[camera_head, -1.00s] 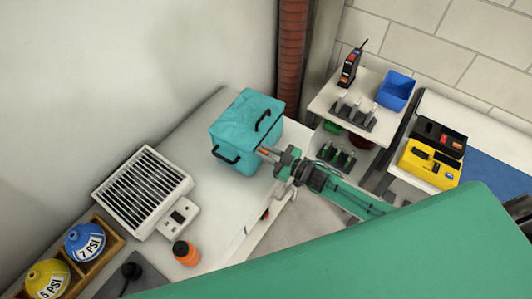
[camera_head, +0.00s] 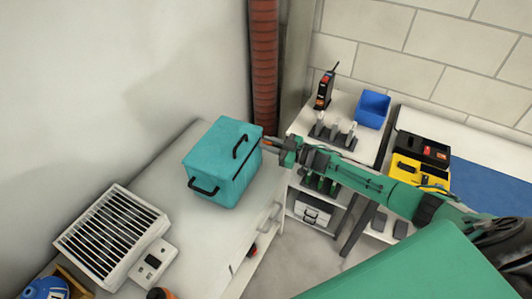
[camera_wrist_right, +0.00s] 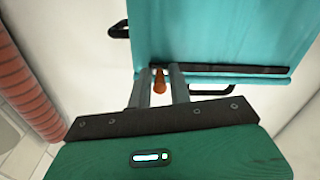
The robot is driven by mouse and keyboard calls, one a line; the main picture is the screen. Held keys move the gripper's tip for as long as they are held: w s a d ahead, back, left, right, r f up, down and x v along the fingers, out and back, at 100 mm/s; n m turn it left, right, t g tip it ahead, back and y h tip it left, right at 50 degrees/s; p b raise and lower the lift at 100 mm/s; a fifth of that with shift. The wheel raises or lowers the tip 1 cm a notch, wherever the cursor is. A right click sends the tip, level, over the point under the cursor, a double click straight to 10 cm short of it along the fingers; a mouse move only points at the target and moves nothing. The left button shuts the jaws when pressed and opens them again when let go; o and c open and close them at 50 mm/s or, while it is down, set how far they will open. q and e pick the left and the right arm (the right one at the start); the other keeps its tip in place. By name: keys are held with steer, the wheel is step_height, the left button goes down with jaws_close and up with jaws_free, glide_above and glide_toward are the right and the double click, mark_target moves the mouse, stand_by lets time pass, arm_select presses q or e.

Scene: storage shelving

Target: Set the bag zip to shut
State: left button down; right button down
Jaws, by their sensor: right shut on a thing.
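The bag (camera_head: 215,150) is a teal box-shaped bag with black handles, standing on the white counter. My right gripper (camera_head: 267,143) is at the bag's right side, near its far upper corner. In the right wrist view, the bag (camera_wrist_right: 205,35) fills the upper part, with a dark strip along its edge. The orange zip pull (camera_wrist_right: 159,82) sits between the two grey fingers of my right gripper (camera_wrist_right: 160,74), which are shut on it. The zip line itself is too small to make out in the head view. My left gripper is not in view.
A white vented unit (camera_head: 110,232) stands on the counter left of the bag. A small shelf (camera_head: 345,104) at the back right holds a blue bin (camera_head: 373,108) and a handheld device (camera_head: 325,90). A yellow case (camera_head: 420,172) lies further right.

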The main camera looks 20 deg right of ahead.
steer(key=shift+d, duration=0.1)
steer(key=c, duration=1.5)
jaws_free()
steer(key=shift+s+d+f, duration=0.1)
steer(key=shift+s+d, duration=0.05)
steer(key=shift+d, duration=0.05)
steer(key=shift+b+v, duration=1.5)
steer(key=shift+v, duration=5.15)
